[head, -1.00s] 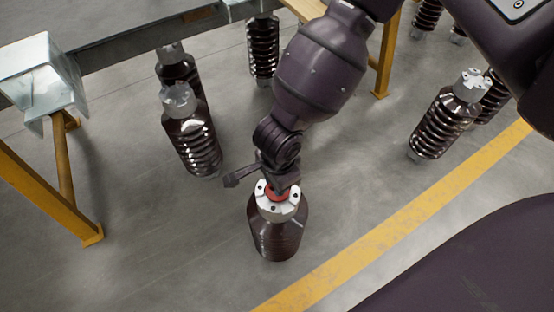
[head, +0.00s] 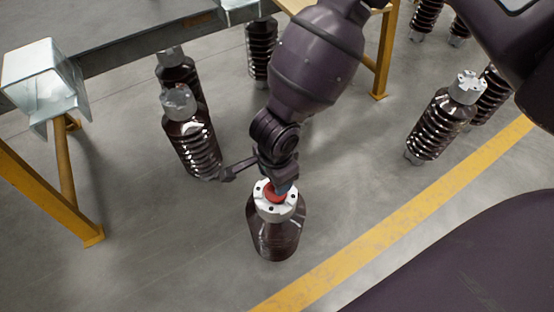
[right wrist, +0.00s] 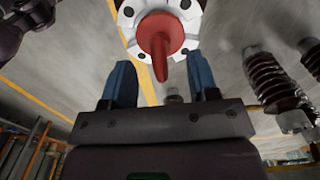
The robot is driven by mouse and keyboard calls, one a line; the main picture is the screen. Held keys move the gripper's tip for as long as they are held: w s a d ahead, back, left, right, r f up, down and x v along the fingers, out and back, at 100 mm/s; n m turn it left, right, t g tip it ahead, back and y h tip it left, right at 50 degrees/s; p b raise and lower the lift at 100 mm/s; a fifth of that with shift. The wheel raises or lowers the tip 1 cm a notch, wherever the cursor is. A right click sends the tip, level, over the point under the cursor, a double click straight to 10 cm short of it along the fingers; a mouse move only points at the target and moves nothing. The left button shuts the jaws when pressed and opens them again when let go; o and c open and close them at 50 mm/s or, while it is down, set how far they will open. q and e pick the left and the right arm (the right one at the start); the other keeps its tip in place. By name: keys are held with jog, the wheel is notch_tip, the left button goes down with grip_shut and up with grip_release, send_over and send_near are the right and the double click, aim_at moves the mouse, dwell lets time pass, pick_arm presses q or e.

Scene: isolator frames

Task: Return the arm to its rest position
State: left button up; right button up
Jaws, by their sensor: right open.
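My right gripper (head: 279,184) is just above a dark brown insulator (head: 277,235) standing upright on the floor. The insulator has a white metal cap (head: 287,208) with bolt holes, and a red plug (head: 275,195) sits in the middle of the cap. In the right wrist view my gripper (right wrist: 160,76) is open, with its two blue fingers apart and nothing between them. The red plug (right wrist: 160,34), with its narrow stem, lies beyond the fingertips in the white cap (right wrist: 185,12). My left gripper is not in view.
Ribbed insulators stand behind left (head: 192,140) and right (head: 440,125). A grey steel beam on yellow trestle legs (head: 55,200) crosses the back left, with a metal bracket (head: 40,75) at its end. A yellow line (head: 400,220) crosses the open floor.

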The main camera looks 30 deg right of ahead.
notch_tip(320, 180, up, 7)
jog(key=shift+f+p, duration=0.15)
jog(key=shift+p, duration=0.8)
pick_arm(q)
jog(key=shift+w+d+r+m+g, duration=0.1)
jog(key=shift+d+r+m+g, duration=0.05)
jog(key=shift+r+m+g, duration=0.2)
pick_arm(e)
jog(key=shift+r, duration=0.55)
